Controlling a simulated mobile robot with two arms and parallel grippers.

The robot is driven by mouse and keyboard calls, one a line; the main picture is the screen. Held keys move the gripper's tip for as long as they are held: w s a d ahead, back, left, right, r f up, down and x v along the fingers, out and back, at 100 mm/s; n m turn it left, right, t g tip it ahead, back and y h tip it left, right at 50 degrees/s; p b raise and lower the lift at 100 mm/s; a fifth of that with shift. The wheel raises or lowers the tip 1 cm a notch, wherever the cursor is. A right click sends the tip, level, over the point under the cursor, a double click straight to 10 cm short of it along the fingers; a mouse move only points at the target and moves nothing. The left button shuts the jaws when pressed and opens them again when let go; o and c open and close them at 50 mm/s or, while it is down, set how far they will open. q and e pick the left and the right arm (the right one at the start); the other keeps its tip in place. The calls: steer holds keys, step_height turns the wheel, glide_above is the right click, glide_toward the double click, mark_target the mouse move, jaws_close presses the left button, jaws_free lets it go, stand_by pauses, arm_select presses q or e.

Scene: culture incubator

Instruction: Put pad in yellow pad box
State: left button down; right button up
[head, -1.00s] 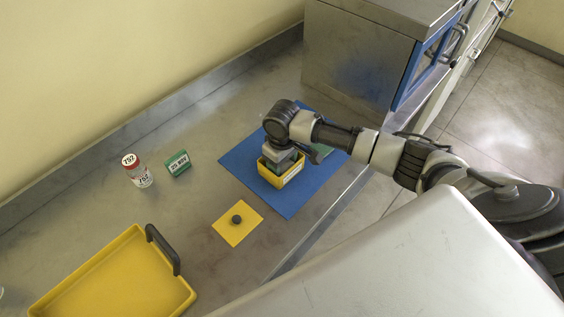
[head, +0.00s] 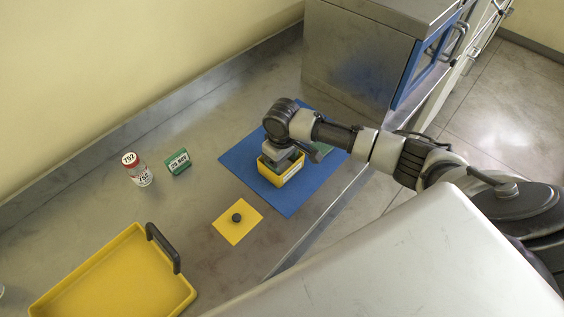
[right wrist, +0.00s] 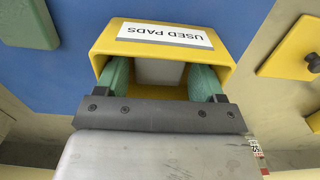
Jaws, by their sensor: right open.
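The yellow pad box (head: 286,178), open at the top, stands on a blue mat (head: 246,165). In the right wrist view the box (right wrist: 226,52) carries a white label reading "USED PADS". My right gripper (head: 282,162) is over the box with its fingers reaching down into its opening. In the right wrist view its two green-faced fingers (right wrist: 160,82) are apart inside the box. A pale grey-white block, which looks like the pad (right wrist: 160,71), lies between them inside the box; its lower part is hidden. My left gripper is not in view.
A flat yellow plate with a black knob (head: 251,215) lies in front of the mat. A green "25 NOV" block (head: 178,161) and a red-capped bottle (head: 137,170) stand left. A yellow tray (head: 110,280) is at lower left. A steel cabinet (head: 350,60) stands behind. A green object (head: 320,150) lies partly hidden beside the arm.

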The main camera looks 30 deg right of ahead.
step_height(320, 180, up, 11)
steer(key=shift+b, duration=0.4)
